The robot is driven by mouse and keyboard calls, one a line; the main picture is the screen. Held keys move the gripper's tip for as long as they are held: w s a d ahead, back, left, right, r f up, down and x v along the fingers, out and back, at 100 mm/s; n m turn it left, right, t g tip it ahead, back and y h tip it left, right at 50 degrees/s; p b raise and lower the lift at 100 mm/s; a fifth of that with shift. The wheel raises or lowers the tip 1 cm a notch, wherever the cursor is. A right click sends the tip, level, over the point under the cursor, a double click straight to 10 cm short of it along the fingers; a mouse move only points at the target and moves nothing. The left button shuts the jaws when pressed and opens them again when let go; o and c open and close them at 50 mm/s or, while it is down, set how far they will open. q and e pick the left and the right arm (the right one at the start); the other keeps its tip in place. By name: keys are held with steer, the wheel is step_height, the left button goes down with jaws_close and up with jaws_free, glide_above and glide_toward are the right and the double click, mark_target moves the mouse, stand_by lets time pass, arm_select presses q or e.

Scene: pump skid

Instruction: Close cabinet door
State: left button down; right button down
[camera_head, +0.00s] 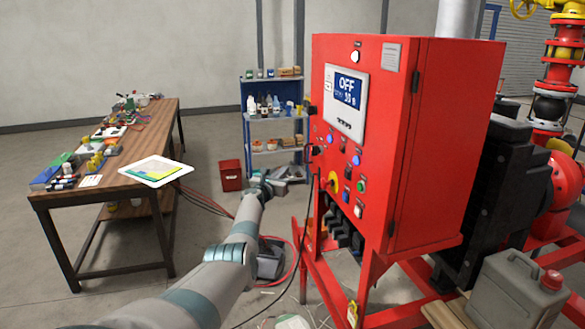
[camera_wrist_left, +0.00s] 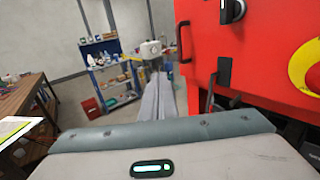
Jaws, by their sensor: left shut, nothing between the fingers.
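The red control cabinet (camera_head: 440,140) stands at centre right in the head view. Its front door (camera_head: 345,170) carries a screen reading OFF (camera_head: 350,97), several buttons and a yellow-and-red rotary switch (camera_head: 330,188). Hinges show along its right edge and black latch parts along its left edge. I cannot tell whether the door is fully flush with the frame. My left gripper (camera_head: 283,178) is shut and empty, just left of the door's latch edge. In the left wrist view, its fingers (camera_wrist_left: 159,95) point forward beside the red door (camera_wrist_left: 255,50), apart from it. My right gripper is out of view.
A wooden workbench (camera_head: 150,112) with tools and a tablet (camera_head: 156,171) stands at left. A blue shelf (camera_head: 258,118) and red bin (camera_head: 231,175) stand behind. Hoses and a dark cable lie on the floor near the skid. A grey jerrycan (camera_head: 510,290) is at lower right.

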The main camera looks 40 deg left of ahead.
arm_select(q)
steer(key=s, duration=0.1)
steer(key=s+a, duration=0.1)
steer(key=shift+s+a, duration=0.25)
steer(key=shift+s, duration=0.15)
stand_by(0.4)
